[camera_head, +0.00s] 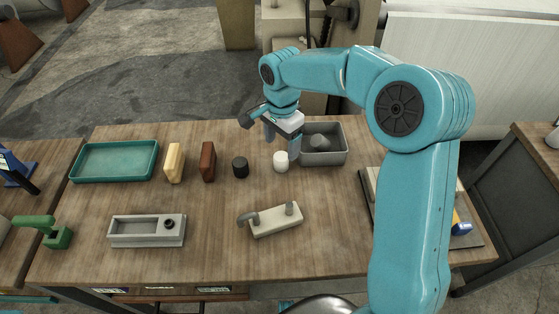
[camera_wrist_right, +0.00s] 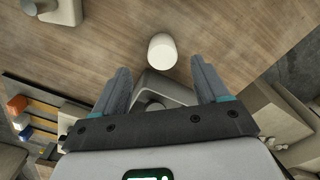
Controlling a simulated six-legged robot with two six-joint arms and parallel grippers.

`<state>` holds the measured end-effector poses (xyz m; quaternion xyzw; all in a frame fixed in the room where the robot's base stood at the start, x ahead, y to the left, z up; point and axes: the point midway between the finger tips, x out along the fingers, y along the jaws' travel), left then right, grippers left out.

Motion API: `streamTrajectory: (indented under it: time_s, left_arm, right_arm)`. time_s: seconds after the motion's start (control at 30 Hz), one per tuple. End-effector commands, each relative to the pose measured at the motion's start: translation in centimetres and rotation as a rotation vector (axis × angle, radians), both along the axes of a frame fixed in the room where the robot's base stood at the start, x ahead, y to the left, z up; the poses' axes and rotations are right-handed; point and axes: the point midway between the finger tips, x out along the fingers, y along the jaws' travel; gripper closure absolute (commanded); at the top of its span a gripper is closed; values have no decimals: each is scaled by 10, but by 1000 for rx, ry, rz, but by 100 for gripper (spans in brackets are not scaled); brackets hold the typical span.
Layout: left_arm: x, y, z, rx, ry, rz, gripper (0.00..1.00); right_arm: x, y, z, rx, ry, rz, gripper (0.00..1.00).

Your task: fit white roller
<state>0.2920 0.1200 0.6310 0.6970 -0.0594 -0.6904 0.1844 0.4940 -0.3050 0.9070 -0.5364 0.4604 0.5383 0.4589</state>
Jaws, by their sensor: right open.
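The white roller (camera_head: 281,161) is a short upright cylinder on the wooden table, left of the grey bin. In the right wrist view, the white roller (camera_wrist_right: 162,51) lies just beyond the fingertips, roughly centred between them and not held. My right gripper (camera_head: 282,140) is open and empty, above the table just behind the roller; both fingers show in the wrist view (camera_wrist_right: 160,68). A pale fixture plate (camera_head: 276,221) with an upright pin and a grey curved arm lies nearer the front; part of it shows in the wrist view (camera_wrist_right: 62,12). My left gripper is not in view.
A grey bin (camera_head: 335,158) holding a grey part stands right of the roller. A black cylinder (camera_head: 240,167), a brown block (camera_head: 208,162), a yellow block (camera_head: 174,163) and a teal tray (camera_head: 115,178) stand to the left. A grey holder (camera_head: 135,240) lies front left.

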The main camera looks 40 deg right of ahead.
Motion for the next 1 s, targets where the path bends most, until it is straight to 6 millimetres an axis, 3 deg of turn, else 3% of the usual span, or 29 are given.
streamTrajectory:
  time_s: [0.27, 0.5, 0.83, 1.0]
  left_arm:
    - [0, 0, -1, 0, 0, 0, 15]
    - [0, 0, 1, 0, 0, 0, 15]
    - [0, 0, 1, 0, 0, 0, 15]
    - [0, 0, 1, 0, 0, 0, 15]
  right_arm:
    - [3, 0, -27, 0, 1, -1, 26]
    - [8, -4, -65, 1, 3, -1, 26]
    - [10, -4, -73, 0, -1, 0, 26]
    - [10, -4, -73, 0, -1, 0, 82]
